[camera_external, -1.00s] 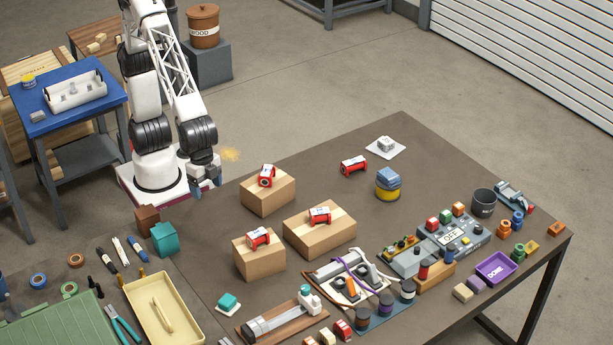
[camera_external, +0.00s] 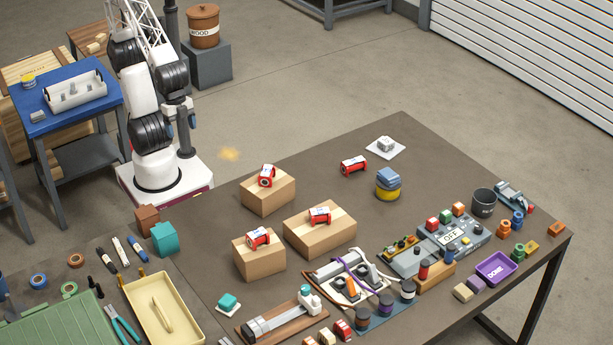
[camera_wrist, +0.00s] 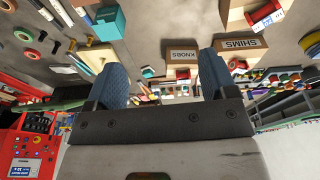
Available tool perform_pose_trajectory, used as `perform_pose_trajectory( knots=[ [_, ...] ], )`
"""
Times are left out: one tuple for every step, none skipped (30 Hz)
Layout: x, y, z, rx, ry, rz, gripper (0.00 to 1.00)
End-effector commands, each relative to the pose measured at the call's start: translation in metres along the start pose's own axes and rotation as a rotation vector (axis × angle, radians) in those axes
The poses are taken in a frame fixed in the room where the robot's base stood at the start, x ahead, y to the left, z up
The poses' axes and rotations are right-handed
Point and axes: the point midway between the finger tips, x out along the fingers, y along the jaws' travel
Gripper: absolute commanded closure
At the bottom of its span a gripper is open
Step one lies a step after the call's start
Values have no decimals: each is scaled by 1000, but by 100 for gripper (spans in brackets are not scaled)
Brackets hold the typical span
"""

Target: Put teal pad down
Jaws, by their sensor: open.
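A small teal pad (camera_external: 228,300) lies on a white square plate on the brown table, near the front edge beside the yellow tray. It also appears as a small teal patch in the wrist view (camera_wrist: 148,72). My gripper (camera_external: 180,121) is up by my own arm, beyond the table's far left edge and well away from the pad. In the wrist view my gripper (camera_wrist: 161,78) shows two blue fingertips wide apart with nothing between them.
A larger teal block (camera_external: 164,238) and a brown block (camera_external: 147,220) stand at the table's left. Cardboard boxes (camera_external: 320,232) carry red parts mid-table. A yellow tray (camera_external: 190,332) and a clear cylinder on a wooden board (camera_external: 270,322) flank the pad.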

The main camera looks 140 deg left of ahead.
Motion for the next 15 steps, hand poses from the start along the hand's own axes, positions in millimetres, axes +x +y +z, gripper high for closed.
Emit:
perform_pose_trajectory(
  knots=[
    [-1,-3,15,8,8,0,22],
    [-1,-4,24,14,12,0,22],
    [-1,-6,33,20,15,-1,22],
    [0,-7,41,25,18,-1,22],
    [0,-8,48,31,21,-1,22],
    [1,-9,56,37,23,-1,22],
    [2,-10,62,41,26,-1,22],
    [2,-11,67,45,28,-2,22],
    [3,-12,73,50,30,-2,22],
    [4,-12,77,53,32,-2,22],
    [4,-13,80,56,34,-2,22],
    [4,-13,84,59,35,-2,22],
    [5,-13,86,60,35,-2,22],
    [5,-14,88,61,35,-3,22],
    [6,-14,89,63,35,-3,22]
  ],
)
